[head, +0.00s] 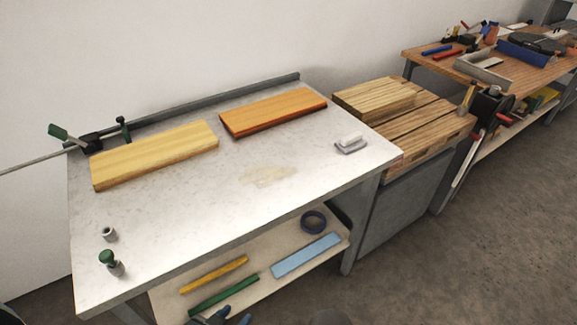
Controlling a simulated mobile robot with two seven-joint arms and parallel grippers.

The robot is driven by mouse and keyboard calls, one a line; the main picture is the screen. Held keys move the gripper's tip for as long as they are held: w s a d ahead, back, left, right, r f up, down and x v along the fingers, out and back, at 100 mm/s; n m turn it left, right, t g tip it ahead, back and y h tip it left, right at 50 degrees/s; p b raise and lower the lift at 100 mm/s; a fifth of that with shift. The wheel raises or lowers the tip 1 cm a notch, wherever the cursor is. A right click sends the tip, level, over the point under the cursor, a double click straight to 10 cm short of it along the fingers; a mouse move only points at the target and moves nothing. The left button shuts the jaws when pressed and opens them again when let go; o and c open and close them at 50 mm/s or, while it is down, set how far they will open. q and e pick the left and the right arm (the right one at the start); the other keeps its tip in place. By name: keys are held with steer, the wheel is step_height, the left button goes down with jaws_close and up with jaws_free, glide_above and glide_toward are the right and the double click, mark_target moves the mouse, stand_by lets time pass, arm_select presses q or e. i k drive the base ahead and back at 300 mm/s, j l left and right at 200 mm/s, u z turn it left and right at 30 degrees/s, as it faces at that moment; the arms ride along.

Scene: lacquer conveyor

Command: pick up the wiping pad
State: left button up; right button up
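The wiping pad appears to be the small pale grey block with a white raised top (350,144), lying flat on the right part of the white-topped workbench (200,225). Nothing touches it. My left gripper (222,318) shows only as dark pieces at the bottom edge, in front of the bench and far from the pad. Most of it is cut off, so its opening is unclear. My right gripper does not show.
A yellow board (155,153) and an orange board (273,111) lie at the bench's back. Small fittings (111,262) stand front left. The lower shelf holds bars, a blue strip (305,255) and a tape roll (313,221). The bench top around the pad is clear.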

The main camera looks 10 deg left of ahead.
mark_target(351, 142)
steer(key=i+l, duration=0.25)
steer(key=l, duration=0.15)
steer(key=i+l+u, duration=0.1)
steer(key=i+l, duration=0.35)
steer(key=l, duration=0.3)
steer(key=i+l+u, duration=0.1)
steer(key=i+l, duration=0.15)
steer(key=l, duration=0.15)
